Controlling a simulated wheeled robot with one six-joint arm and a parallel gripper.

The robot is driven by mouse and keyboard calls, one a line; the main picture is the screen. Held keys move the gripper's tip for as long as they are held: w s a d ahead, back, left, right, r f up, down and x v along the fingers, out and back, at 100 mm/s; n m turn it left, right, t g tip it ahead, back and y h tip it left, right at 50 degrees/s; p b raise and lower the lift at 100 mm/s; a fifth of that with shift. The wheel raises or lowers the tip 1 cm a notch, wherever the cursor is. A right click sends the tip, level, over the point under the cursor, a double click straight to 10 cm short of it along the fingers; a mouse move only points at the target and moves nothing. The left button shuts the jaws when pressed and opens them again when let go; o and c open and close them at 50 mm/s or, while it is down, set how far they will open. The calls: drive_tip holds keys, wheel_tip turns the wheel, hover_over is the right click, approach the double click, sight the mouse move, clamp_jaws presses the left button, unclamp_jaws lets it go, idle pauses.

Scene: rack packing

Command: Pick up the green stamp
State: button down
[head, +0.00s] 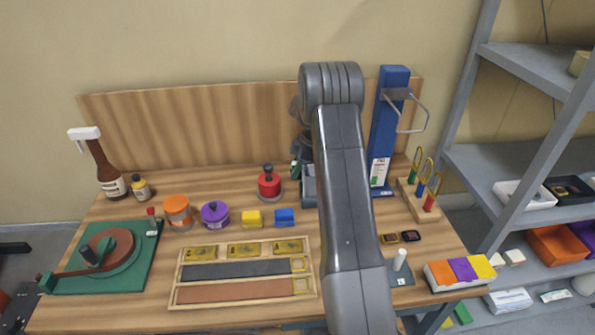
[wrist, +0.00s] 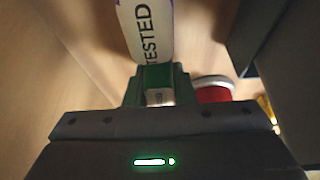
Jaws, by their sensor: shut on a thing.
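The green stamp (wrist: 158,76) shows in the wrist view between the fingers of my gripper (wrist: 158,90), which is shut on it. A white label reading "TESTED" (wrist: 148,30) is just beyond the stamp; I cannot tell whether it is joined to it. In the head view a small dark green bit of the stamp (head: 295,169) shows left of my arm, near the back of the bench. My arm hides most of the gripper there. I cannot tell whether the stamp touches the bench.
A red pot with a black knob (head: 269,187) stands close to the left. A blue upright holder (head: 388,125) and a rack of looped tools (head: 418,200) stand to the right. A wooden tray (head: 243,305) lies in front. The back panel (head: 190,130) is close behind.

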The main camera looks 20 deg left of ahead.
sight(295, 163)
wheel_tip(295, 163, up, 10)
drive_tip(key=shift+r+b, duration=0.1)
drive_tip(key=shift+b, duration=1.05)
drive_tip(key=c, duration=1.8)
unclamp_jaws()
drive_tip(key=shift+c, duration=1.4)
drive_tip(key=shift+o, duration=0.6)
drive_tip(key=shift+c, duration=0.3)
